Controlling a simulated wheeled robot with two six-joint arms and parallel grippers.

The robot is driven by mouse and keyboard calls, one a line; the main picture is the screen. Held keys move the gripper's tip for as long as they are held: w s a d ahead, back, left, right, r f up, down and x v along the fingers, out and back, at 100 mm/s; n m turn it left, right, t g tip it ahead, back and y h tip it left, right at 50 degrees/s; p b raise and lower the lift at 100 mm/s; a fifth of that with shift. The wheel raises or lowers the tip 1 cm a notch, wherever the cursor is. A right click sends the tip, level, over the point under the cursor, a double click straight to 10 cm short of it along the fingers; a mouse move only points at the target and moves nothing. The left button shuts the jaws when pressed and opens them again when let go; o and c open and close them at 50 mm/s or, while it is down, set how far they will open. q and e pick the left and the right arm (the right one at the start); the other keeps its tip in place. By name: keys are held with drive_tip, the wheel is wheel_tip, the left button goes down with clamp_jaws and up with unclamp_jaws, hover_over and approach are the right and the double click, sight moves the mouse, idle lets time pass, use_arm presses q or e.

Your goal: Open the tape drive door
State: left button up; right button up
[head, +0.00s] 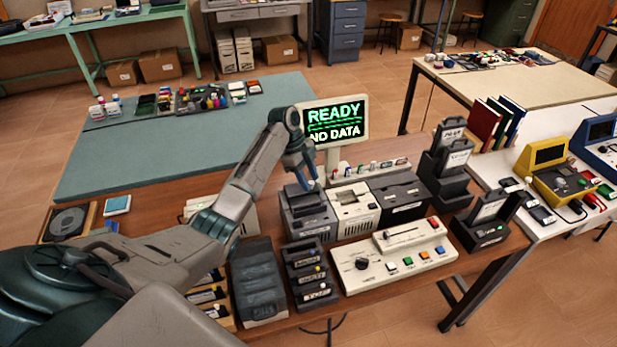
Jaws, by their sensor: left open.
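My left arm reaches in from the left, and my left gripper (308,178) is open above the back of a dark grey boxy unit (310,222) in the middle of the brown table. A white unit with a dark window (353,208) stands just right of it, and a black unit (398,195) stands right of that. I cannot tell for certain which of these is the tape drive, or whether its door is open or shut. The gripper holds nothing that I can see. I cannot tell whether its fingertips touch the grey unit. My right gripper is out of view.
A monitor (334,121) reading "READY NO DATA" stands behind the units. A cream control panel (394,257) with a knob, slider and coloured buttons lies in front. A black cartridge rack (308,276) and a dark case (258,283) stand nearer. Black stands (448,165) are at right.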

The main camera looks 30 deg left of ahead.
use_arm(q)
drive_tip(key=b+v, duration=0.1)
drive_tip(key=v, duration=1)
drive_tip(key=shift+d+f, duration=0.1)
